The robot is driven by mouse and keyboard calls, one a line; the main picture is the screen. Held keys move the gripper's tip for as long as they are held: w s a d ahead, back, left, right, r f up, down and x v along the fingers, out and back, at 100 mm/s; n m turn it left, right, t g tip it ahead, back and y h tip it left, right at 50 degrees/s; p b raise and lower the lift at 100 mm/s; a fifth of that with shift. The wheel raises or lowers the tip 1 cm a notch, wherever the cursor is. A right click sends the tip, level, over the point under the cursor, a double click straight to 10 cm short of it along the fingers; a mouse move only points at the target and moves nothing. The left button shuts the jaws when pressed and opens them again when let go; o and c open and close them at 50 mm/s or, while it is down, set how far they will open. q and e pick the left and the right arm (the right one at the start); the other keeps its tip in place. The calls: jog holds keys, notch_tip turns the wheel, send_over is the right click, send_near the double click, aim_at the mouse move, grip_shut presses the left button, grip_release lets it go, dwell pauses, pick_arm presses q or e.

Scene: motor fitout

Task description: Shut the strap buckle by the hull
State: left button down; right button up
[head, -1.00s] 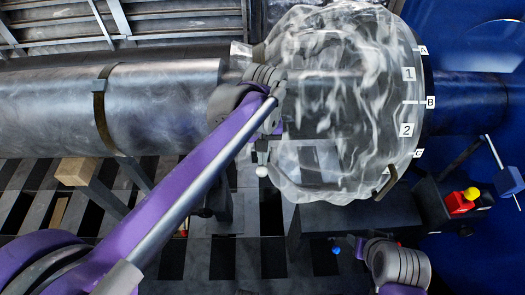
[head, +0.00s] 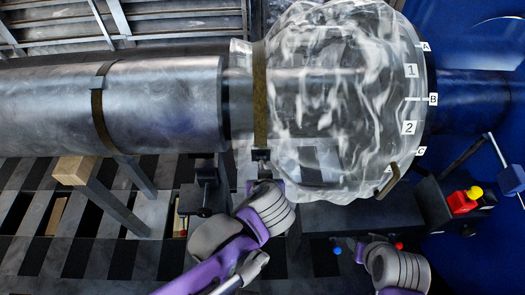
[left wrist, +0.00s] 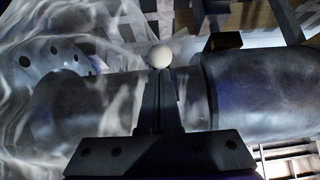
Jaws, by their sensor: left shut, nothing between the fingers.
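A dark brown strap (head: 260,95) runs down the narrow neck beside the plastic-wrapped hull (head: 330,100) in the head view. A small dark buckle (head: 262,155) sits at the strap's lower end. My left gripper (head: 264,180) is just below the buckle, its fingers mostly hidden by my own wrist. In the left wrist view the left gripper (left wrist: 160,85) is shut and empty, with a white ball knob (left wrist: 161,57) at or just beyond its tips; contact is unclear. The knob is hidden in the head view. My right gripper (head: 355,250) is low at right, its jaws unclear.
A second strap (head: 103,110) circles the large cylinder (head: 165,105) at left. A wooden block (head: 75,170) tops a support below it. A dark box with red and yellow parts (head: 463,201) stands at right. Slatted floor lies below.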

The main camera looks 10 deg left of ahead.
pick_arm(q)
jog(key=shift+s+f+t+b, duration=0.1)
jog(key=shift+f+t+b, duration=0.3)
jog(key=shift+f, duration=0.8)
pick_arm(e)
jog(key=shift+s+f, duration=0.2)
jog(key=shift+f, duration=0.5)
pick_arm(q)
jog(key=shift+f, duration=0.1)
